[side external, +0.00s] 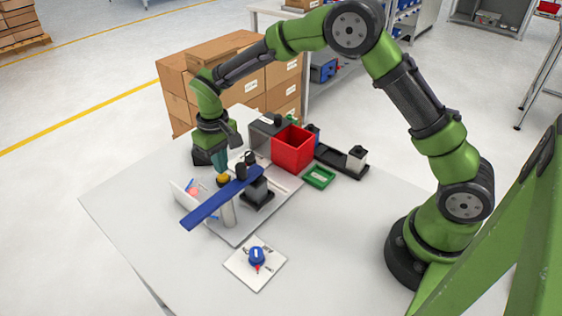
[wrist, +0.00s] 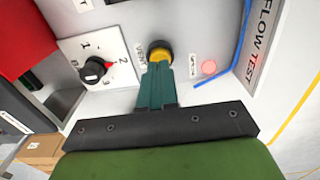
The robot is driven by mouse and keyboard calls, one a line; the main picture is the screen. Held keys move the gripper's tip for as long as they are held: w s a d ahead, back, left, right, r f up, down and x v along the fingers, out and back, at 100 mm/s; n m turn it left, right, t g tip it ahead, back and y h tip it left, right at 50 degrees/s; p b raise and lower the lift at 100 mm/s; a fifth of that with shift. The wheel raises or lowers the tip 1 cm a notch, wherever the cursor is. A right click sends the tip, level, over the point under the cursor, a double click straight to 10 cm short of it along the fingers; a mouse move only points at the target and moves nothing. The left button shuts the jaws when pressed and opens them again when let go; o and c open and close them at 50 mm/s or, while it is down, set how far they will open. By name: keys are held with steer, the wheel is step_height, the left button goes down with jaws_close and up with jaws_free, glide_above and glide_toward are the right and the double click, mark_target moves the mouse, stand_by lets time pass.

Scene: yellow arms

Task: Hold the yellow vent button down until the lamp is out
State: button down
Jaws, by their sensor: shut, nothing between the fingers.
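The yellow vent button (wrist: 159,54) sits beside a "VENT" label in the wrist view. It also shows in the side view (side external: 223,180), right below my fingers. My gripper (wrist: 158,70) is shut and empty, its teal fingertips at the button's edge in the wrist view. The side view shows my gripper (side external: 221,172) pointing down at the button. The tips look to be touching it or very close; I cannot tell how far it is pressed. The lamp (wrist: 208,67) is a pinkish-red disc that looks lit; it also shows in the side view (side external: 193,191).
A black dial (wrist: 95,70) with numbers and a red pointer is left of the button. A long blue bar (side external: 210,206) stands raised in front of my gripper. A red bin (side external: 293,150), a green tray (side external: 319,177) and a blue knob (side external: 257,256) are nearby.

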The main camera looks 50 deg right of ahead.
steer(key=shift+f, duration=0.15)
steer(key=shift+f, duration=1.05)
stand_by(1.7)
steer(key=shift+r, duration=3.8)
